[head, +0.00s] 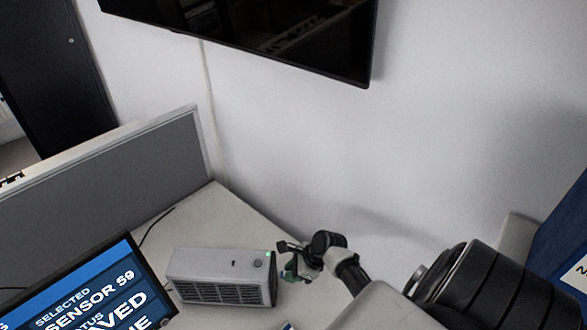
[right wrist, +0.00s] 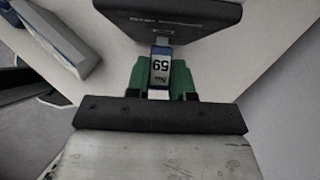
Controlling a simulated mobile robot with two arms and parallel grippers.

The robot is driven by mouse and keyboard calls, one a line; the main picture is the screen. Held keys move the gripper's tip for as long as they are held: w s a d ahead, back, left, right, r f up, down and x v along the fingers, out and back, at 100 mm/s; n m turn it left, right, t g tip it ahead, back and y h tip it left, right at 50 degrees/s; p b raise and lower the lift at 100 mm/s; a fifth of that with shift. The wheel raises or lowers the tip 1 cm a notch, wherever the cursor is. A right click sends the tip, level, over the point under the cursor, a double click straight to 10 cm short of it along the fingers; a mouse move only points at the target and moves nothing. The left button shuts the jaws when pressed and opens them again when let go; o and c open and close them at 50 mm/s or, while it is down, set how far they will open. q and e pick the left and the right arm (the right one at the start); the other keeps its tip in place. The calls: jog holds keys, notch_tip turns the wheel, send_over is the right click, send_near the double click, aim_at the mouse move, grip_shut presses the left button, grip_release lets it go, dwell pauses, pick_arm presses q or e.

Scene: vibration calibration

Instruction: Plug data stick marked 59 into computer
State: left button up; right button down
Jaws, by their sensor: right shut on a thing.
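The computer (head: 222,263) is a light grey box with a vented front and a green light on top, on the white desk. Its dark end face (right wrist: 170,18) fills the top of the right wrist view. My right gripper (head: 292,262) is at the computer's right end. In the right wrist view its green fingers (right wrist: 161,80) are shut on the data stick (right wrist: 160,67), a small blue and white stick whose label reads 59 upside down. The stick's far end meets or nearly meets a port outline on the dark face; I cannot tell whether it is inside. My left gripper is not in view.
A monitor (head: 75,295) left of the computer reads "SELECTED SENSOR 59". A grey partition (head: 110,175) stands behind the desk (head: 215,215), and a wall screen (head: 270,35) hangs above. A blue and white object (right wrist: 55,38) lies at left in the right wrist view.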

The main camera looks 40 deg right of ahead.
dwell(0.4)
jog(key=shift+w+p, duration=0.1)
jog(key=shift+p, duration=0.35)
dwell(0.4)
jog(key=shift+w+a+p, duration=0.45)
jog(key=shift+a+p, duration=0.1)
jog(key=shift+p, duration=1)
dwell(2.7)
jog(key=c, duration=0.9)
grip_release()
